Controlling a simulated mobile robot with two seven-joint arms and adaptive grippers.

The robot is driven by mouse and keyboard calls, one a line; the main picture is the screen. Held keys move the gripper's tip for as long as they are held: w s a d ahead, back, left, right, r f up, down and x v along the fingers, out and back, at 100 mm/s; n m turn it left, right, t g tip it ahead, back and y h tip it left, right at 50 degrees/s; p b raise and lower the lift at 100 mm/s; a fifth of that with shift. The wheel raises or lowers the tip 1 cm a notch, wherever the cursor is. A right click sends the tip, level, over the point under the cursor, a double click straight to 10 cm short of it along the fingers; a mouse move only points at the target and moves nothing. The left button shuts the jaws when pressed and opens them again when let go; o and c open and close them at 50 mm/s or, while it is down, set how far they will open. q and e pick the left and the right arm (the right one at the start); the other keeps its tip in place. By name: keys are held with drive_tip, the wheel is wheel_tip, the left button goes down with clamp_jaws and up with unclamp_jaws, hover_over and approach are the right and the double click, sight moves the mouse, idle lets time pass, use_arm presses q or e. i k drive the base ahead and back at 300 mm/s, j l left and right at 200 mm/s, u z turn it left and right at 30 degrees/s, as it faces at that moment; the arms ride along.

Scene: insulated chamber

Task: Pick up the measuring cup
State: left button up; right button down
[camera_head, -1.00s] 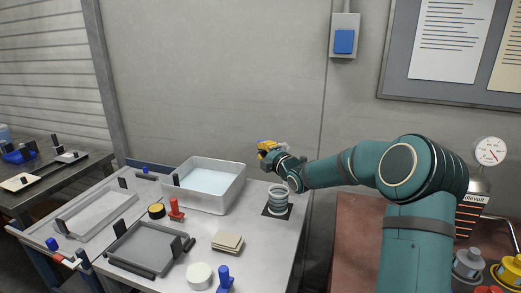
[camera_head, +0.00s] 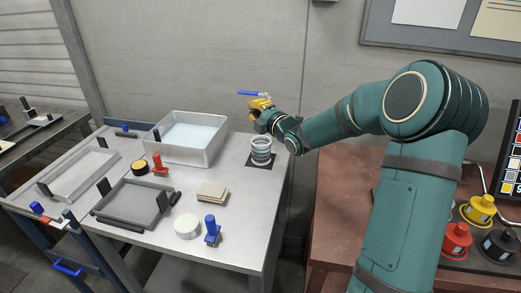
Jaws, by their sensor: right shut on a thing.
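My right gripper (camera_head: 255,113) is at the back right of the metal table, above and behind a clear, banded cup-like vessel (camera_head: 261,151). It is shut on a small yellow thing (camera_head: 260,103); its shape is too small and covered to tell whether this is the measuring cup. The clear vessel stands upright on a black square (camera_head: 250,163), apart from the gripper. A blue lever (camera_head: 249,93) with a metal end shows just above the yellow thing; I cannot tell whether they touch. My left gripper is not in view.
A water-filled tray (camera_head: 213,148) stands left of the gripper. Grey frames (camera_head: 128,206), a red-handled tool (camera_head: 160,167), a blue-handled tool (camera_head: 212,229), a white disc (camera_head: 187,226) and beige pads (camera_head: 212,192) lie nearer. Ink bottles (camera_head: 457,240) stand on the brown table at right.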

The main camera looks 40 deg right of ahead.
sight(261, 150)
drive_tip(key=k, duration=1)
